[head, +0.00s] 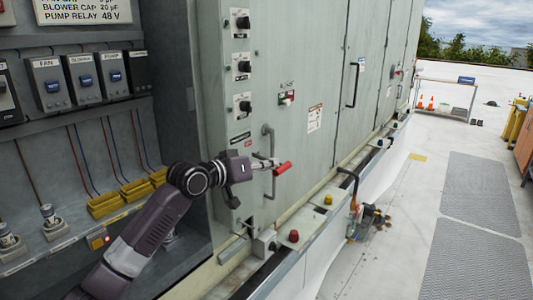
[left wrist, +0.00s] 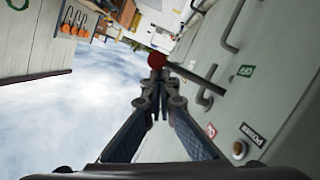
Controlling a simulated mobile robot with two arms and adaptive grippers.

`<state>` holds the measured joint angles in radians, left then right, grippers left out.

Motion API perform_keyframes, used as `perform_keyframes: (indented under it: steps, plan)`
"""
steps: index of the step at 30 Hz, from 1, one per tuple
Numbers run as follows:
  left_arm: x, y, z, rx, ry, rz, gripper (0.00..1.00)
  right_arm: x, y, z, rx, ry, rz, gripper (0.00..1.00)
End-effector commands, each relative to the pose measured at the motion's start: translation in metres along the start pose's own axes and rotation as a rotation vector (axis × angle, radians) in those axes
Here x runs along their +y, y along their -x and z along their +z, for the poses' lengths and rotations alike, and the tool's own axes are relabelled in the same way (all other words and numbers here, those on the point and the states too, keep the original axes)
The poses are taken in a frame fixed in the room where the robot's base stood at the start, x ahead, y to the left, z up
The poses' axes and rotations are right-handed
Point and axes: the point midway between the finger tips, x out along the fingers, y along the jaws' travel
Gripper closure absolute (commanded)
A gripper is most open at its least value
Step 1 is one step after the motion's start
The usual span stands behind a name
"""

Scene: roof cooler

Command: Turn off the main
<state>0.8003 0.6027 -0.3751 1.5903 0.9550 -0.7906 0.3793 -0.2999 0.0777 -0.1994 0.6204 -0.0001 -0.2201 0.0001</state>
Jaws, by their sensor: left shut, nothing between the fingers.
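A red-gripped lever (head: 283,168) sticks out from the grey cabinet door, beside a vertical grey pull handle (head: 268,145). No label that I can read names it as the main. My left gripper (head: 268,163) is shut and empty, with its fingertips close to the red grip. In the left wrist view the closed fingertips (left wrist: 157,76) point at the round red end (left wrist: 157,60), from which a dark bar runs to the right toward the door. I cannot tell whether they touch. My right gripper is not in view.
Black rotary knobs (head: 241,65) and a small red switch (head: 287,97) sit on the cabinet front. An open bay at left holds blue-buttoned modules (head: 84,79) and yellow terminal blocks (head: 105,204). The white roof at right has grey mats (head: 478,195).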

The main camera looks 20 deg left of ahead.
Motion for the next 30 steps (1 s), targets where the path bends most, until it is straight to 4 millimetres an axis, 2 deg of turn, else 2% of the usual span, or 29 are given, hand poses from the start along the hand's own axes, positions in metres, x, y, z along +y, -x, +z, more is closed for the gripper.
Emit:
perform_keyframes:
  steps: [3, 12, 21, 30]
  plan:
    - [-0.006, -0.004, 0.016, -0.002, -0.108, -0.026, 1.0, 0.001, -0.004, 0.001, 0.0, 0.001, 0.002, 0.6]
    - [-0.027, -0.011, 0.045, 0.001, -0.375, -0.094, 1.0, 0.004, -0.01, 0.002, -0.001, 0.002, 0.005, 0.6]
    - [-0.047, -0.016, 0.062, 0.003, -0.575, -0.145, 1.0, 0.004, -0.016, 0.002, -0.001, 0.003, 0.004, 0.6]
    - [-0.058, -0.018, 0.07, 0.003, -0.673, -0.17, 1.0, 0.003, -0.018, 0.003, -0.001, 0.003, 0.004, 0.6]
